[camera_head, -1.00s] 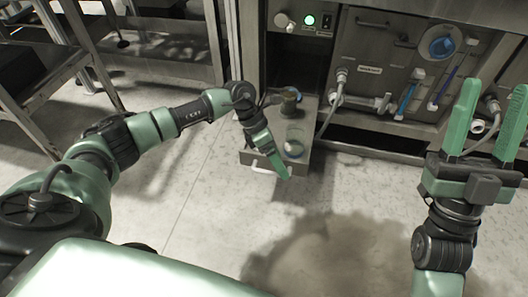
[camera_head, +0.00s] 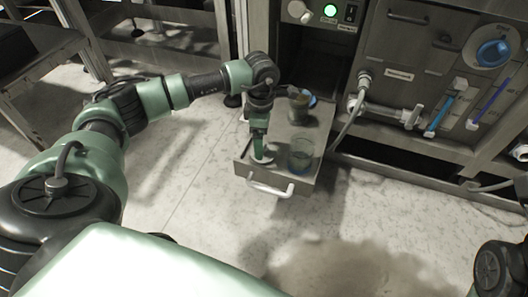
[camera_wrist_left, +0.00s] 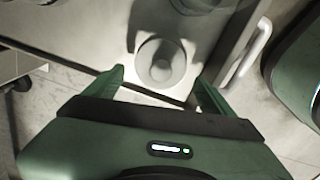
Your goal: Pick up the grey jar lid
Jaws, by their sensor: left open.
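The grey jar lid (camera_head: 266,156) lies in the pulled-out metal drawer (camera_head: 240,167), near its front left corner. In the left wrist view the lid (camera_wrist_left: 160,63) is a round pale disc with a raised centre. My left gripper (camera_head: 259,152) points down at the lid and partly hides it in the head view. In the wrist view the left gripper (camera_wrist_left: 157,80) is open and empty, with the lid ahead between its fingertips. I cannot tell how far above the lid the tips are. My right gripper is out of view.
A clear glass jar (camera_head: 301,155) stands right of the lid in the drawer. A dark container (camera_head: 299,108) stands farther back, with a blue item (camera_head: 312,98) beside it. The drawer's handle (camera_head: 270,188) sticks out in front. A hose (camera_head: 345,125) hangs to the right.

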